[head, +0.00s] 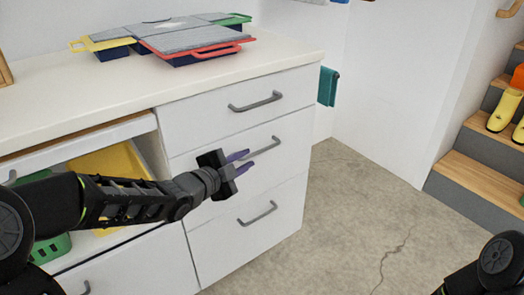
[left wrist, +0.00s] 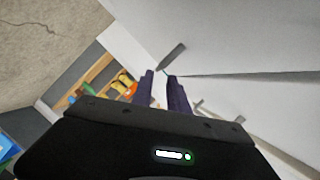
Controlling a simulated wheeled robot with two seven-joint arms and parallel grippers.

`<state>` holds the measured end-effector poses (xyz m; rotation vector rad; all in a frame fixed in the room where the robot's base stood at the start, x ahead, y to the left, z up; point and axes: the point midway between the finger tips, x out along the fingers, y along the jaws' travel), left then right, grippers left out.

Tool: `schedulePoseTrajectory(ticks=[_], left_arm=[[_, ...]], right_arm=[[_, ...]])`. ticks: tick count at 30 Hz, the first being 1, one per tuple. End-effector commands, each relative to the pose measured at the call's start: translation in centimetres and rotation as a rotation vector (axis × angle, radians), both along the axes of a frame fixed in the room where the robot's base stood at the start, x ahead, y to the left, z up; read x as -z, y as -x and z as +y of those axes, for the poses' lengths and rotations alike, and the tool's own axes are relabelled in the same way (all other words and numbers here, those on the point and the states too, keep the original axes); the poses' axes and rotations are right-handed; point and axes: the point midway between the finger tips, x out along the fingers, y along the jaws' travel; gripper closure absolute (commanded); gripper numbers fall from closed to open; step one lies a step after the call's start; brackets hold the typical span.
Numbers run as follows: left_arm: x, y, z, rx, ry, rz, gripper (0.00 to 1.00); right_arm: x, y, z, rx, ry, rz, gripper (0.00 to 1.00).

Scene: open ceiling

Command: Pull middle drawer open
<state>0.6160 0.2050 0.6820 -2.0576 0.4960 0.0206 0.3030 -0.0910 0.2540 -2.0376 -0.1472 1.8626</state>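The white middle drawer (head: 290,155) in the right-hand stack looks shut, its front flush with the drawers above and below. Its grey bar handle (head: 272,144) shows to the right of my left gripper (head: 243,162), and the fingers hide its left part. The gripper's purple fingers are apart, with nothing seen held between them. In the left wrist view, the fingers (left wrist: 162,88) are spread near the white drawer fronts. A grey handle (left wrist: 172,56) lies just beyond the fingertips there. Whether the fingers touch the handle, I cannot tell. My right gripper is out of view.
The top drawer (head: 195,115) and bottom drawer (head: 245,240) have similar handles. A left drawer (head: 115,255) stands open with a yellow item (head: 105,168) and a green basket (head: 50,248). Coloured boxes (head: 185,38) rest on the countertop. The floor (head: 370,220) to the right is clear.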

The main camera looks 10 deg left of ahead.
Motion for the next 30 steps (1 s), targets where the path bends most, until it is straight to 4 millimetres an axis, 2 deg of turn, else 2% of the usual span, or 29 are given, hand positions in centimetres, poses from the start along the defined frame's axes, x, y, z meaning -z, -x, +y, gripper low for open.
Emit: schedulePoseTrajectory(ticks=[7, 18, 21, 30], left_arm=[[0.5, -1.0, -0.4, 0.001, 0.003, 0.002, 0.8], [1.7, -6.0, -2.3, 0.002, 0.003, 0.001, 0.8], [1.8, -6.8, -2.6, 0.002, 0.002, 0.001, 0.8], [1.7, -7.2, -2.7, 0.0, 0.002, 0.002, 0.8]], right_arm=[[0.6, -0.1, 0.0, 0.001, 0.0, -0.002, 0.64], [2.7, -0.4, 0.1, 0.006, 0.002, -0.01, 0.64], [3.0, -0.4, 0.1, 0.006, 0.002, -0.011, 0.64], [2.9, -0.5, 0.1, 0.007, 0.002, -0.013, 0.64]])
